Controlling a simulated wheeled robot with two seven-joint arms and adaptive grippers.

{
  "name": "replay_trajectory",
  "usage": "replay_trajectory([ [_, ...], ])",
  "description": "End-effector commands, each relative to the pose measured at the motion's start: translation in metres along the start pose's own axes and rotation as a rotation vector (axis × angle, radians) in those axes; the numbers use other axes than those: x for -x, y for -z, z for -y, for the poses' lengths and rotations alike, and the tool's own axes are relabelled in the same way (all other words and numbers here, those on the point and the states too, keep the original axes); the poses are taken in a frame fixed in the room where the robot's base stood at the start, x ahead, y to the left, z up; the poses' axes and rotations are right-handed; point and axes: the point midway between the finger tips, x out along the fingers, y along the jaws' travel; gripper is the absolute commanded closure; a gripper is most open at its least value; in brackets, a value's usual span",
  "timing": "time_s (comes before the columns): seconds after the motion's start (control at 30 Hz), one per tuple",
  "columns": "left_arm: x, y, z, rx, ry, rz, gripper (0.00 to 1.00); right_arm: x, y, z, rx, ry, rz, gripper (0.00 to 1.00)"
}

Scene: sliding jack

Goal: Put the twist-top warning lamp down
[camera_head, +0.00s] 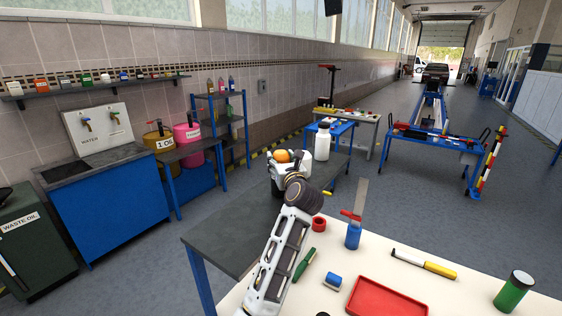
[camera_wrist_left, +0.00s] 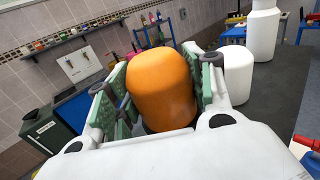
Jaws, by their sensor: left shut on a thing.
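The twist-top warning lamp, with an orange domed top (camera_head: 281,156), is in my left gripper (camera_head: 280,166) over the dark grey bench (camera_head: 232,232). In the left wrist view the orange lamp (camera_wrist_left: 165,92) stands between the two green-padded fingers, which press on its sides. It looks roughly upright with a slight tilt. Its lower end is mostly hidden by the gripper, so I cannot tell whether it touches the bench. My right gripper is not in view.
A white bottle (camera_head: 322,142) stands on the dark bench beyond the gripper. The pale table at the front holds a red tray (camera_head: 386,299), a blue-based tool (camera_head: 353,236), a red ring (camera_head: 319,224) and a green cylinder (camera_head: 513,291). The bench's near left part is clear.

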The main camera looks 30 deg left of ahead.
Motion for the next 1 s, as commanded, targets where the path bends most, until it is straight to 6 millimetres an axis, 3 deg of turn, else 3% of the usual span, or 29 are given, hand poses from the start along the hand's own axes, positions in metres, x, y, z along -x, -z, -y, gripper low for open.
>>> replay_trajectory([
  [0.03,0.0001,0.0015,0.0,0.0,0.0,0.001,0.96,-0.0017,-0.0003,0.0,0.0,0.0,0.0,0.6],
  [0.07,-0.0001,0.0021,0.0,0.0,0.0,-0.001,0.45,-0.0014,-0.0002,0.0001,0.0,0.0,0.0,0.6],
  [0.2,-0.0001,0.0016,-0.0001,-0.001,0.0,-0.001,0.27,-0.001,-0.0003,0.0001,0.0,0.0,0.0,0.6],
  [1.0,0.0025,-0.0012,0.0035,0.0,-0.001,-0.001,0.26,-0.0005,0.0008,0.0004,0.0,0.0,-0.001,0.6],
])
